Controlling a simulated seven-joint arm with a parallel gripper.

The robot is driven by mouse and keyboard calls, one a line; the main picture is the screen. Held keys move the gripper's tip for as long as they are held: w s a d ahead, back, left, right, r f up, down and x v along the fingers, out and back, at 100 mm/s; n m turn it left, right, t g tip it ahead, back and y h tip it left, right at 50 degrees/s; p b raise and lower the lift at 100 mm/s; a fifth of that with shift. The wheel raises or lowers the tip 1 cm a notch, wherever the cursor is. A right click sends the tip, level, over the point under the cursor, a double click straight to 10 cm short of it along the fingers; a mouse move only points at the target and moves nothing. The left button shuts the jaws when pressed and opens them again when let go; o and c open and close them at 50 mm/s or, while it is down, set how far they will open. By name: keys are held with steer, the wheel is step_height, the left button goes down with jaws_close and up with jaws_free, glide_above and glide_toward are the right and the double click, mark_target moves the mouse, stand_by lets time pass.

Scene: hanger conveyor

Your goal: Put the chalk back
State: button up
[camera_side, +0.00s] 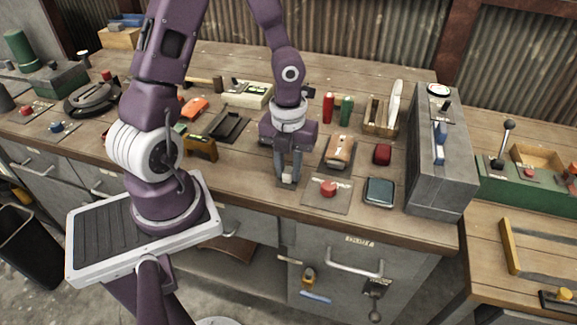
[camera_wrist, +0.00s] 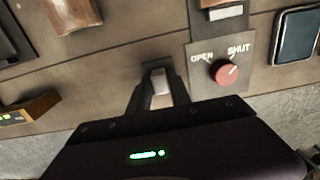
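A small whitish block, which looks like the chalk (camera_side: 288,178), is between the fingertips of my gripper (camera_side: 289,172), low over the front of the bench. In the wrist view the chalk (camera_wrist: 160,82) sits between the two dark fingers of my gripper (camera_wrist: 161,80), which appear to press on both its sides. A dark flat patch lies under the fingertips. I cannot tell whether the chalk touches the bench. No labelled chalk holder is readable.
A plate with a red knob (camera_side: 328,188), marked OPEN and SHUT, is just right. A tall grey cabinet (camera_side: 440,150) stands right. A wooden rack (camera_side: 380,128) is behind.

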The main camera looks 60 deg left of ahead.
steer(key=shift+o, duration=1.4)
step_height(320, 180, up, 7)
steer(key=shift+r, duration=0.1)
